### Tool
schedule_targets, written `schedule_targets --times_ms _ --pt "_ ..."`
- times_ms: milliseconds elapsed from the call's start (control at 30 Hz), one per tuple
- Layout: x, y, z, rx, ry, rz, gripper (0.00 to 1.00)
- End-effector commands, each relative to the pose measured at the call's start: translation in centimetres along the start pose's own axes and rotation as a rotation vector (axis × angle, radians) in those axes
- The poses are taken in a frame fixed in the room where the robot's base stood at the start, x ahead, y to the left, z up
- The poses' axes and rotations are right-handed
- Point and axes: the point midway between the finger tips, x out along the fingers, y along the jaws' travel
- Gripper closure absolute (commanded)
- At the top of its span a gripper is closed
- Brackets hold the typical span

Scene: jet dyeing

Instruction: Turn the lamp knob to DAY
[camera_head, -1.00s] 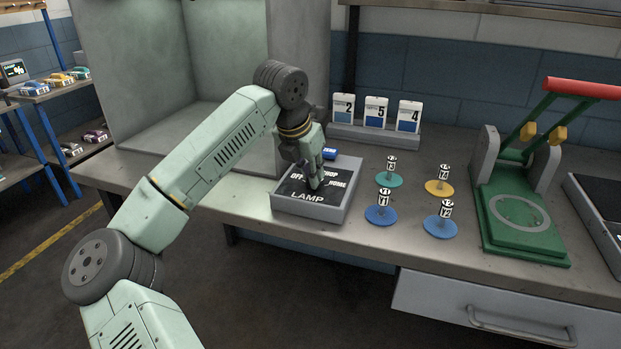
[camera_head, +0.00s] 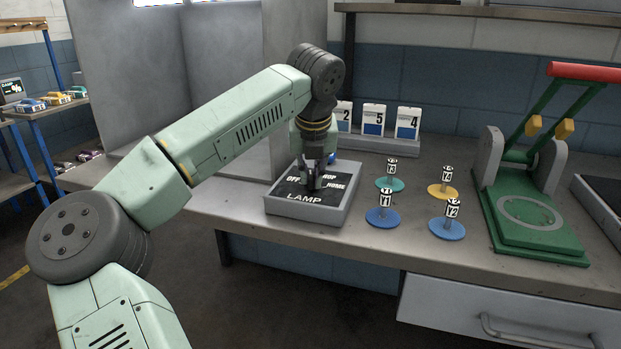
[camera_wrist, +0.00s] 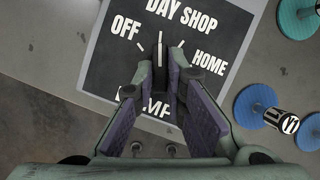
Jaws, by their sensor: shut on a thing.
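The lamp box (camera_head: 297,208) is a grey case with a black top, on the bench. Its top is lettered OFF, DAY, SHOP, HOME and LAMP; the black plate (camera_wrist: 105,62) fills much of the wrist view. My gripper (camera_head: 316,180) points down over it and is shut on the dark lamp knob (camera_wrist: 176,62). In the wrist view the fingers (camera_wrist: 170,82) stand on both sides of the knob. The knob's far end lies near the white ticks below DAY and SHOP; I cannot tell exactly which tick it meets. The head view hides the knob behind the fingers.
Several discs with labelled posts, such as a blue one (camera_head: 382,219), stand just right of the box. A card rack (camera_head: 380,145) is behind them. A green press with a red handle (camera_head: 535,220) is farther right. A grey booth wall (camera_head: 230,110) rises behind my arm.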

Motion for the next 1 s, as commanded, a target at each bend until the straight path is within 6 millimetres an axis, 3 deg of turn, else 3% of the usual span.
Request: schedule_targets --times_ms 467,500,767,1000 --pt "-0.04 -0.01 0.03 -0.016 0.0 0.006 1.0" --pt "-0.04 -0.01 0.03 -0.016 0.0 0.006 0.87" --pt "-0.02 -0.01 0.02 -0.015 0.0 0.006 0.7" --pt "-0.01 -0.01 0.01 -0.015 0.0 0.006 0.68"
